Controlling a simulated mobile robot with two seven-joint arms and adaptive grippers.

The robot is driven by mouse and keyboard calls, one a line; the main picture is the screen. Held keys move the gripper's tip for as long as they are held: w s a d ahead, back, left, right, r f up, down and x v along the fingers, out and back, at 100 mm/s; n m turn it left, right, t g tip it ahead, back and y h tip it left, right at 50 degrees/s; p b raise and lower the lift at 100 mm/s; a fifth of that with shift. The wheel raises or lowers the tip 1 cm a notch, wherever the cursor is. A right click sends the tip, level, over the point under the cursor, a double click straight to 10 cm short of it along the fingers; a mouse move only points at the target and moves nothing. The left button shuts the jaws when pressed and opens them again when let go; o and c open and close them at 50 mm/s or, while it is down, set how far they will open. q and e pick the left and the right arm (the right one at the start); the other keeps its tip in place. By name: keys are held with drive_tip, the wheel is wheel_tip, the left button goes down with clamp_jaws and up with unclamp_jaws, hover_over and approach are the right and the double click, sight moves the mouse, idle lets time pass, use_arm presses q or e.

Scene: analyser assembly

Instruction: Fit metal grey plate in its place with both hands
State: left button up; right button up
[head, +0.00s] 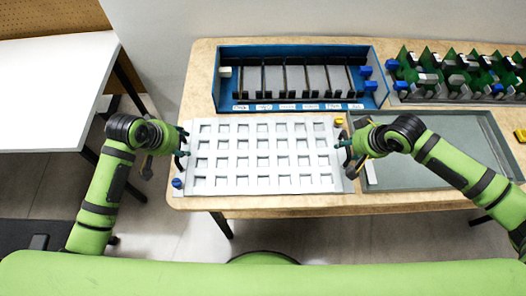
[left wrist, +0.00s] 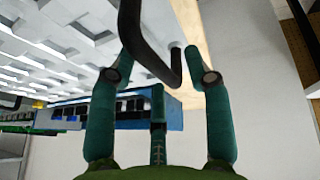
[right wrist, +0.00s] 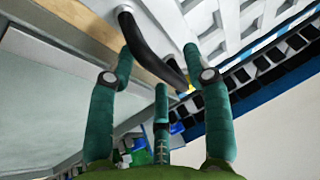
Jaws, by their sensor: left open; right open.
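The light grey metal plate (head: 253,153) with rows of rectangular openings lies flat on the wooden table in the head view. My left gripper (head: 182,148) is open at its left edge. My right gripper (head: 346,146) is open at its right edge. In the left wrist view a dark curved handle (left wrist: 150,45) on the plate passes between the open fingers (left wrist: 153,60). In the right wrist view a similar dark handle (right wrist: 150,52) passes between the open fingers (right wrist: 158,62). I cannot tell whether the fingers touch the handles.
A blue-framed rack (head: 220,90) with dark dividers stands behind the plate. A shallow grey tray (head: 430,150) lies to its right, with a rack of green boards (head: 455,75) behind. A blue knob (head: 177,183) and yellow block (head: 339,121) sit at plate corners. A white table (head: 60,90) stands left.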

use_arm(q)
drive_tip(key=shift+w+d+f, duration=0.1)
drive_tip(key=shift+w+f, duration=0.1)
drive_tip(key=shift+f, duration=0.3)
use_arm(e)
drive_tip(key=shift+w+a+f, duration=0.15)
drive_tip(key=shift+w+f, duration=0.05)
drive_tip(key=shift+f, duration=0.25)
use_arm(q)
clamp_jaws()
use_arm(e)
clamp_jaws()
